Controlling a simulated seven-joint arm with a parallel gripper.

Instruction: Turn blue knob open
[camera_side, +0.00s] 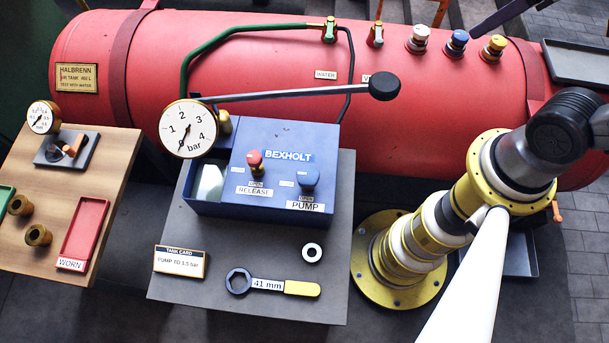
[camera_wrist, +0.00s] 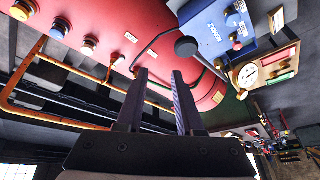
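The blue knob (camera_side: 308,178) stands on the blue BEXHOLT pump box (camera_side: 265,140), behind the PUMP label, in the side view. A small label lies to its left, too small to read surely. A second blue-topped fitting (camera_side: 457,42) is on the red tank; it also shows in the wrist view (camera_wrist: 60,28). My gripper (camera_wrist: 160,74) is open in the wrist view, with two dark fingers apart and nothing between them. It is away from the pump box (camera_wrist: 213,30), which shows at upper right there.
A red knob (camera_side: 254,158) stands left of the blue one at RELEASE. A long pump lever with a black ball (camera_side: 384,86) reaches over behind the box. A pressure gauge (camera_side: 188,129) is at its left. A 41 mm wrench (camera_side: 270,284) lies in front. The red tank (camera_side: 400,95) lies behind.

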